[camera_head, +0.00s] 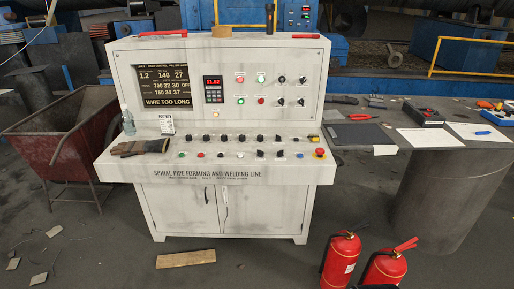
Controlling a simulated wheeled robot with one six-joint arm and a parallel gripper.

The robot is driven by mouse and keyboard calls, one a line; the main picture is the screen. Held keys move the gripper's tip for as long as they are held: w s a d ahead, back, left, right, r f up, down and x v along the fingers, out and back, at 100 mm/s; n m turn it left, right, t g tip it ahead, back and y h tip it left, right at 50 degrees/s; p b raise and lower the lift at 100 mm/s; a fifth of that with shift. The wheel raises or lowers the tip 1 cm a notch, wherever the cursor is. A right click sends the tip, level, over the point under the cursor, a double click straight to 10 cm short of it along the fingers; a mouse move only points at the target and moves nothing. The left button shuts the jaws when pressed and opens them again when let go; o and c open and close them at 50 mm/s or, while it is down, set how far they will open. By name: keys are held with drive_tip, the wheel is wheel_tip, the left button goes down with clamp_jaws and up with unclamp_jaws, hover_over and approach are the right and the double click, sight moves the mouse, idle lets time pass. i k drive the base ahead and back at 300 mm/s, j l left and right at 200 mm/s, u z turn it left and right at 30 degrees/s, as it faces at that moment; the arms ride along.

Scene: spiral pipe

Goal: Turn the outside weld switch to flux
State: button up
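A white control console (222,190) stands upright in the middle, its front lettered "Spiral pipe forming and welding line". Its upright panel has small black rotary switches (282,79) at the right, beside lit red and green buttons (241,99). Its sloping desk carries a row of black knobs (260,138) with a row of coloured buttons and knobs below. The labels are too small to read, so I cannot tell which is the outside weld switch or where it points. A dark display (164,87) reads "WIRE TOO LONG". My gripper is not in view.
A red cart (55,140) stands left. Two red extinguishers (341,259) stand front right. A wooden board (186,258) lies before the console.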

sight(281, 153)
drive_tip(key=i+j, duration=0.1)
drive_tip(key=i, duration=0.5)
drive_tip(key=i+j, duration=0.1)
drive_tip(key=i, duration=0.5)
drive_tip(key=i+j, duration=0.1)
drive_tip(key=i, duration=0.5)
